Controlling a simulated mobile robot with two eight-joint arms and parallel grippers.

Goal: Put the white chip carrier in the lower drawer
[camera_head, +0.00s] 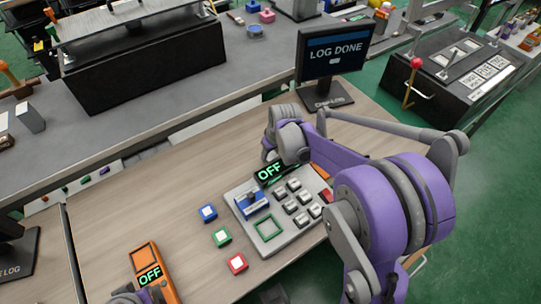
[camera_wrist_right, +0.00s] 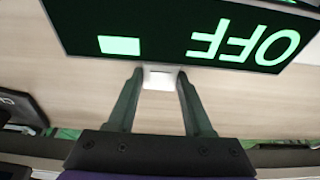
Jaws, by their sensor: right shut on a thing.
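A small white block (camera_wrist_right: 158,82) shows between the fingertips of my right gripper (camera_wrist_right: 159,72) in the right wrist view. The gripper is shut on it, just beside a dark display (camera_wrist_right: 220,30) reading OFF; whether the block is the white chip carrier I cannot tell. In the head view my right wrist hides the jaws, near the OFF display (camera_head: 271,172). I do not make out a lower drawer. A purple and grey part of my left arm shows at the bottom left edge; its jaws do not show.
A grey key panel (camera_head: 240,212) lies on the wooden table (camera_head: 120,225). Blue (camera_head: 208,213), green (camera_head: 221,238) and red (camera_head: 236,263) blocks stand left of it. An orange device (camera_head: 165,287) reads OFF. A monitor (camera_head: 335,52) reading LOG DONE stands behind.

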